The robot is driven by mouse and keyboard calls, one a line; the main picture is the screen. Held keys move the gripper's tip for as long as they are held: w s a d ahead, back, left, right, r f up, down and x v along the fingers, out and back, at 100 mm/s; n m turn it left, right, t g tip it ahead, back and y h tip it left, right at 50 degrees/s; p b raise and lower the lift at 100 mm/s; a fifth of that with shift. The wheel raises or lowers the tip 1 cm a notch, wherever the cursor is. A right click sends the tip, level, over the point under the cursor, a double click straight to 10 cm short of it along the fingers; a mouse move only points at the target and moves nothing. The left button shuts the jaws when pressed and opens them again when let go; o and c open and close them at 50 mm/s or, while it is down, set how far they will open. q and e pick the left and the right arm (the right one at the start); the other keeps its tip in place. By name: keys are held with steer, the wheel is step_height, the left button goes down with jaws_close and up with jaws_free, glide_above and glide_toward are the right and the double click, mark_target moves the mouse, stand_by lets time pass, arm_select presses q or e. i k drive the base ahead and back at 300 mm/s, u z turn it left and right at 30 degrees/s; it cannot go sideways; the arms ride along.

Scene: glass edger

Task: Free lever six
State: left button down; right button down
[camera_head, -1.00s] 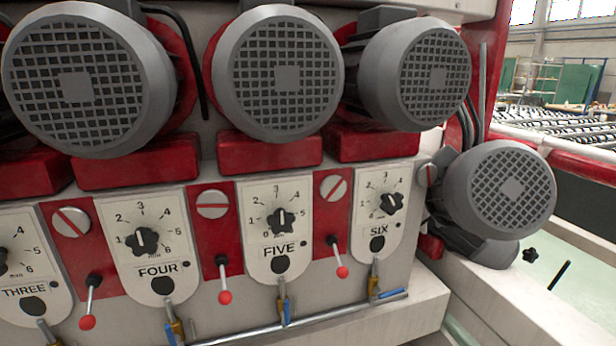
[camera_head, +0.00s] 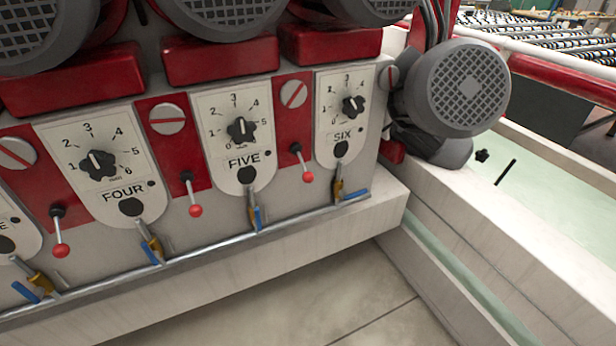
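The panel marked SIX (camera_head: 343,134) is at the right end of the machine front, with a black knob on a numbered dial and a dark round hole below. Under it a brass valve (camera_head: 338,190) carries a blue handle (camera_head: 356,195) lying roughly along the pipe, pointing right. A red-balled lever (camera_head: 307,176) hangs down on the red strip between panels FIVE and SIX. The frames do not show which of these is lever six. Neither of my grippers is in view.
Panels FIVE (camera_head: 244,161) and FOUR (camera_head: 123,191) stand to the left with similar levers and valves. A pipe (camera_head: 200,254) runs along a pale ledge (camera_head: 300,228). Grey motors overhang above; another motor (camera_head: 462,88) sits at right. Tiled floor (camera_head: 300,315) is clear.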

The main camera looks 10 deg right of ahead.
mark_target(307, 177)
steer(key=k, duration=1.35)
steer(key=u, duration=0.3)
steer(key=i, duration=0.4)
steer(key=u, duration=0.6)
steer(key=i, duration=0.95)
steer(key=z, duration=0.3)
